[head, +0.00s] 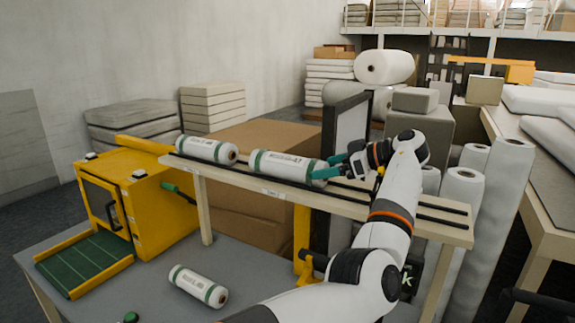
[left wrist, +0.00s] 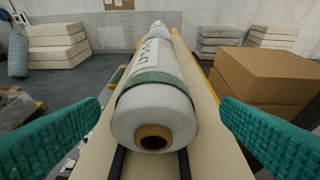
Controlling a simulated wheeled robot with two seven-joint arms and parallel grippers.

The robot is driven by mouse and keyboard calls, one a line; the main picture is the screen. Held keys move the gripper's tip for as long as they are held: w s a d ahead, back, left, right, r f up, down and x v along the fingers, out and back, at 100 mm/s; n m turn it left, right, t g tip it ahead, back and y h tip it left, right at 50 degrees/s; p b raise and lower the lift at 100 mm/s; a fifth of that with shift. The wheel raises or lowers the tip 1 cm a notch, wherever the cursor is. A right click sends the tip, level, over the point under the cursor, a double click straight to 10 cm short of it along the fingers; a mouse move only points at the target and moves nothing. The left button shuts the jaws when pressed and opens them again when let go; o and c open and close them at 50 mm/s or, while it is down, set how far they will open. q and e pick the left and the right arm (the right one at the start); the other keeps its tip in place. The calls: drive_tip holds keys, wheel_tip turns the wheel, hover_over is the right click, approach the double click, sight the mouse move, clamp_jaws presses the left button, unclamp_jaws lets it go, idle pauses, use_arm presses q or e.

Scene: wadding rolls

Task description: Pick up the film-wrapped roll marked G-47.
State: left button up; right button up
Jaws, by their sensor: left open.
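Two white film-wrapped rolls with green bands lie end to end on the raised wooden rack (head: 440,228): a nearer-to-gripper roll (head: 285,166) and a left roll (head: 206,149). A third such roll (head: 198,286) lies on the grey table below. Their printed labels are too small to read surely, so I cannot tell which is G-47. My left gripper (head: 328,166) is open at the right end of the middle roll. In the left wrist view this roll (left wrist: 155,110) lies end-on between the spread green fingers, with gaps both sides. My right gripper is not seen.
A yellow machine (head: 155,210) with a green sloped belt (head: 85,262) stands on the left of the table. A large brown carton (head: 250,140) is behind the rack. Tall upright rolls (head: 462,205) stand at the right. The rack's right part is bare.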

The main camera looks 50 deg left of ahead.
sight(288, 168)
use_arm(q)
drive_tip(key=shift+a+f, duration=0.25)
drive_tip(key=shift+a, duration=0.2)
drive_tip(key=p+x, duration=0.1)
drive_tip(key=x, duration=0.1)
drive_tip(key=p+x, duration=0.2)
drive_tip(key=shift+s+f, duration=0.1)
drive_tip(key=shift+s, duration=0.35)
drive_tip(key=shift+a+f, duration=0.2)
drive_tip(key=shift+a, duration=0.1)
drive_tip(key=shift+d, duration=0.1)
drive_tip(key=shift+c, duration=0.8)
drive_tip(key=c, duration=1)
drive_tip(key=shift+r, duration=0.1)
